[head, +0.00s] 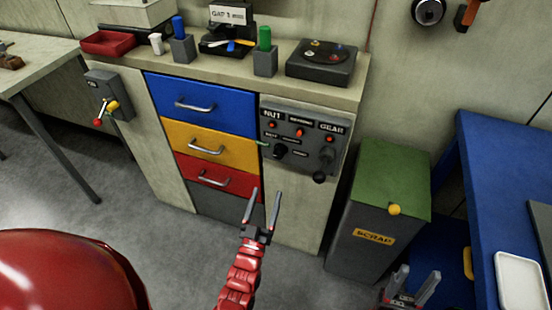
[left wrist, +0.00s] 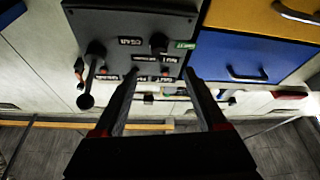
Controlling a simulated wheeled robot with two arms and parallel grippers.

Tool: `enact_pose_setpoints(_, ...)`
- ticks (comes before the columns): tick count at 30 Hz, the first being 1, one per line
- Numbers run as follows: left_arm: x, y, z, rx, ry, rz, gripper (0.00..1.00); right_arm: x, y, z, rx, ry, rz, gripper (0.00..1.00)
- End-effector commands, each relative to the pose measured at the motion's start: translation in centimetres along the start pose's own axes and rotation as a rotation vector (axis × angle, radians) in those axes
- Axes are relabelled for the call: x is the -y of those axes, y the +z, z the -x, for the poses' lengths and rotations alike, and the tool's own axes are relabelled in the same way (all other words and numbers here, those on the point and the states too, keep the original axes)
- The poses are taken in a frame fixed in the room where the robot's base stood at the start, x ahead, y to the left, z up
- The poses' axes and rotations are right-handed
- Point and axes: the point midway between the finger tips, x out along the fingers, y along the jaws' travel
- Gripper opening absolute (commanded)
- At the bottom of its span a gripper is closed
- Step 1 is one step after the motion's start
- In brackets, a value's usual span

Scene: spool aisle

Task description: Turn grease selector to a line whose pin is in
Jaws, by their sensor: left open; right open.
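The grey control panel (head: 303,140) on the cabinet's right front has labels reading NUT, BEARING and GEAR, each with a small red part below it. I cannot tell which pins are in. A black knob (head: 281,150), apparently the selector, sits low left beside a small green tab; its pointing direction is unclear. It also shows in the left wrist view (left wrist: 158,42), where the panel appears upside down. A black ball-ended lever (head: 320,177) is at the panel's lower right. My left gripper (head: 263,208) is open and empty, below and in front of the panel. My right gripper (head: 412,284) is open and empty at lower right.
Blue, yellow and red drawers (head: 207,146) are left of the panel. A green-topped scrap bin (head: 385,205) stands to its right, then a blue bench (head: 500,170). A grey box with a lever (head: 110,95) is at the cabinet's left. The counter holds several items.

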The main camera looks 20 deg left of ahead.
Motion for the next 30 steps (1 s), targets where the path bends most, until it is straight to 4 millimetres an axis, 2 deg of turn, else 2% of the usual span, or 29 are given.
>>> enact_pose_setpoints(3, 0.0, -0.3, -3.1, -0.008, 0.001, 0.000, 0.74, 0.0, 0.0, -0.1, 0.000, 0.000, 0.000, 0.50)
enact_pose_setpoints(9, 0.0, -0.3, -7.8, -0.006, 0.001, -0.001, 0.74, 0.0, 0.0, -0.2, 0.000, 0.000, 0.000, 0.50)
enact_pose_setpoints(15, 0.0, -0.2, -11.2, -0.004, 0.000, -0.001, 0.74, 0.0, -0.1, -0.3, 0.000, 0.000, 0.000, 0.50)
enact_pose_setpoints(21, 0.0, -0.2, -12.7, -0.005, 0.001, -0.001, 0.74, 0.0, -0.1, -0.3, 0.000, 0.000, 0.000, 0.50)
enact_pose_setpoints(29, 0.0, -0.1, -12.8, -0.003, 0.000, -0.001, 0.74, 0.0, -0.1, -0.3, 0.000, 0.000, 0.000, 0.50)
enact_pose_setpoints(30, 0.0, -0.1, -12.8, -0.003, 0.000, -0.001, 0.71, 0.0, -0.1, -0.3, 0.000, 0.000, 0.000, 0.50)
